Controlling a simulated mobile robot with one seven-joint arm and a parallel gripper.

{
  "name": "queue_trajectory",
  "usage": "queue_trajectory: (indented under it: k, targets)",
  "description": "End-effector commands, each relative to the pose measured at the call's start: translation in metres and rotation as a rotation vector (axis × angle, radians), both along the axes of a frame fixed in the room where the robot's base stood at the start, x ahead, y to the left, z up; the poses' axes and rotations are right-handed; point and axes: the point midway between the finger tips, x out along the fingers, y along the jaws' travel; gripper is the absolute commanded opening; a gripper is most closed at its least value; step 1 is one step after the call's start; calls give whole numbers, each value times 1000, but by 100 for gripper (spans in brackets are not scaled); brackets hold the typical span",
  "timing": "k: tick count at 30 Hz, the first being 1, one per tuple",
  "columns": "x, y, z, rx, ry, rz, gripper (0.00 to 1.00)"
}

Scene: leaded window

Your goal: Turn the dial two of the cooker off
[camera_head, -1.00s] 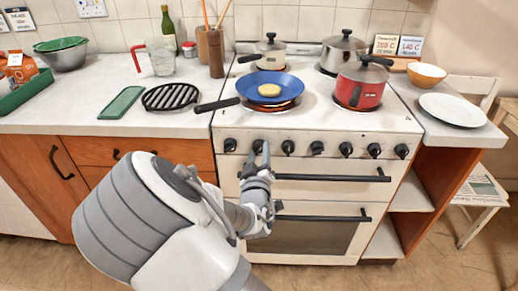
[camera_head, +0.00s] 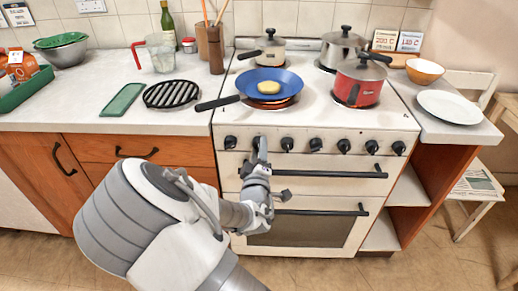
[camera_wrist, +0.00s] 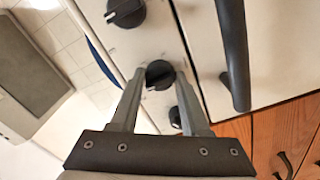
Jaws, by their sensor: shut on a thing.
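The white cooker (camera_head: 400,120) has a row of several black dials along its front panel. My gripper (camera_head: 258,146) is at the second dial from the left and mostly hides it in the head view. In the wrist view, dial two (camera_wrist: 160,75) sits between my two fingertips (camera_wrist: 161,73). The fingers are shut on it from both sides. The first dial (camera_head: 231,142) and the third dial (camera_head: 287,144) stand on either side, free of my gripper. A blue pan (camera_head: 283,79) with a yellow piece in it sits over a burner (camera_head: 272,104) glowing orange.
The upper oven handle (camera_head: 335,174) juts out just below the dials, close to my gripper. The lower handle (camera_head: 320,212) is further down. A red pot (camera_head: 358,92) stands on the front right burner. The pan's black handle (camera_head: 218,103) sticks out over the left counter.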

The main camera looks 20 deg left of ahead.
Motion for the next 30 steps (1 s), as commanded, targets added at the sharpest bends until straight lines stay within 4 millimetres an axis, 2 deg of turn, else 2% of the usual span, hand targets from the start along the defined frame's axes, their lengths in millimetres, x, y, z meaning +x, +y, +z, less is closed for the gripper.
queue_trajectory:
  k: [7, 8, 12, 23, 26, 30]
  targets:
    - [0, 0, -1, -3, 1, 1, 0]
    - [0, 0, -1, -3, 1, 1, 51]
    - [0, 0, 0, -2, 0, 0, 76]
    - [-4, -1, 0, -1, 1, 1, 76]
    - [-15, -3, 0, -1, 3, 1, 76]
    - [-43, -9, 1, -2, 4, 2, 76]
